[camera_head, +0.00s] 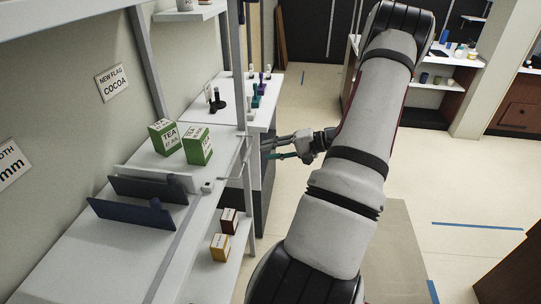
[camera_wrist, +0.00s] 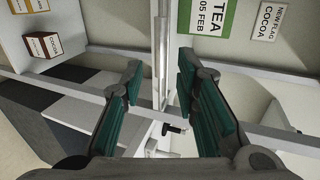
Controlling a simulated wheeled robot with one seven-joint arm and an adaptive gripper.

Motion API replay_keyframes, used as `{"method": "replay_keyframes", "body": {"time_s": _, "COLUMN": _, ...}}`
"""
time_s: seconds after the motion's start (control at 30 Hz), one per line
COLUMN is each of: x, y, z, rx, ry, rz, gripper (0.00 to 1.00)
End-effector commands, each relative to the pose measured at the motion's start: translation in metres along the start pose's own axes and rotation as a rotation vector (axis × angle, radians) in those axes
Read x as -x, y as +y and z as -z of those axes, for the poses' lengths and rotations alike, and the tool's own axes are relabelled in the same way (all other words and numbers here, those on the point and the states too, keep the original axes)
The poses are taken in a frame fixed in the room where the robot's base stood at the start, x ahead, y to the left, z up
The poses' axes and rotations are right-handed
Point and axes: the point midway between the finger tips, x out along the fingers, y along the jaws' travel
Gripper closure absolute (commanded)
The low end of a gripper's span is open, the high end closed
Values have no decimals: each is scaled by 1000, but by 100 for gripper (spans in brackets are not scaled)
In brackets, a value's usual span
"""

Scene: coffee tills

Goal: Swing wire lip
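I cannot surely single out the wire lip. A thin pale rail runs along the shelf edge, with a small white block (camera_head: 208,187) on it in the head view. In the wrist view a narrow grey rail (camera_wrist: 161,60) runs up the middle, beyond and between my fingers. A small dark piece (camera_wrist: 173,128) lies near its lower end. My gripper (camera_head: 268,148) is beside the shelf's front post in the head view. In the wrist view my gripper (camera_wrist: 158,95) has its green-padded fingers wide apart, with nothing visibly held. Contact with the rail cannot be told.
Green tea boxes (camera_head: 197,146) stand on the upper shelf, behind dark dividers (camera_head: 128,217). A yellow box (camera_head: 220,247) and a dark red box (camera_head: 229,220) sit on the shelf below. A grey post (camera_head: 251,190) stands close to my gripper.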

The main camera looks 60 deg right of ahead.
Motion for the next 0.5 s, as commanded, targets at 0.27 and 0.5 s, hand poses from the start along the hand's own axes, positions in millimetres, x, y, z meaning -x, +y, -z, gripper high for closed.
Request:
{"method": "replay_keyframes", "body": {"time_s": 0.27, "x": -38, "y": 1, "z": -1, "rx": 0, "ry": -4, "rz": -1, "gripper": 72}}
{"method": "replay_keyframes", "body": {"time_s": 0.5, "x": -70, "y": 1, "z": -1, "rx": -1, "ry": -5, "rz": -1, "gripper": 72}}
